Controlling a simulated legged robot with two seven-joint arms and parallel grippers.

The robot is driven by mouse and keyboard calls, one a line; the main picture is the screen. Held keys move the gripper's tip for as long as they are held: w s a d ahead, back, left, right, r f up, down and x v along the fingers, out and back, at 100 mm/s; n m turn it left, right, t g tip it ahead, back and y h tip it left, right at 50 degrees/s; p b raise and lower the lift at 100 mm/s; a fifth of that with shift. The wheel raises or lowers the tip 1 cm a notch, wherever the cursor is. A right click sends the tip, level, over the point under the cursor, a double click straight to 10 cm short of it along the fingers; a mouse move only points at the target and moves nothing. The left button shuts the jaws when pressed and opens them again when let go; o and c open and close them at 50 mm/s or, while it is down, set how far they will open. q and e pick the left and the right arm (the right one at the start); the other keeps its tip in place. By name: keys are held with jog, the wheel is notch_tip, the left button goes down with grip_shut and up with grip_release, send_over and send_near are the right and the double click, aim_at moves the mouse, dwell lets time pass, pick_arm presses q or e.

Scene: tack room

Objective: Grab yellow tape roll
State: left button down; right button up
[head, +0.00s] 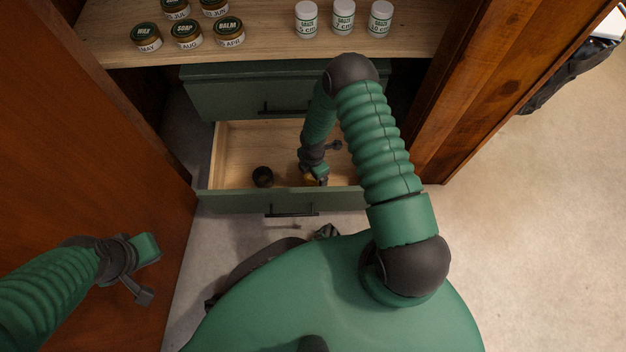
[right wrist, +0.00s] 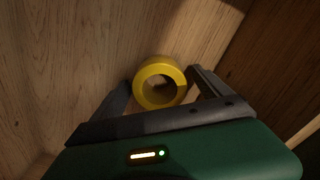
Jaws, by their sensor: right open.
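The yellow tape roll (right wrist: 142,84) lies on the wooden floor of the open drawer (head: 236,150), with its round hole facing the right wrist camera. In the head view only a bit of yellow (head: 309,180) shows beside my right gripper (head: 316,177), which reaches down into the drawer. In the right wrist view my right gripper (right wrist: 158,84) is open, with one dark finger on each side of the roll. I cannot tell if the fingers touch it. My left gripper (head: 146,270) is at the lower left, away from the drawer; its jaw state is unclear.
A black cup (head: 263,177) stands in the drawer, left of my right gripper. A closed green drawer (head: 232,97) sits above. The shelf (head: 268,42) holds several labelled jars and white bottles (head: 343,22). A brown wooden door (head: 85,150) stands on the left.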

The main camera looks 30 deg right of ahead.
jog(key=shift+r, duration=0.15)
jog(key=shift+c, duration=0.3)
jog(key=c, duration=1.5)
jog(key=shift+r, duration=0.1)
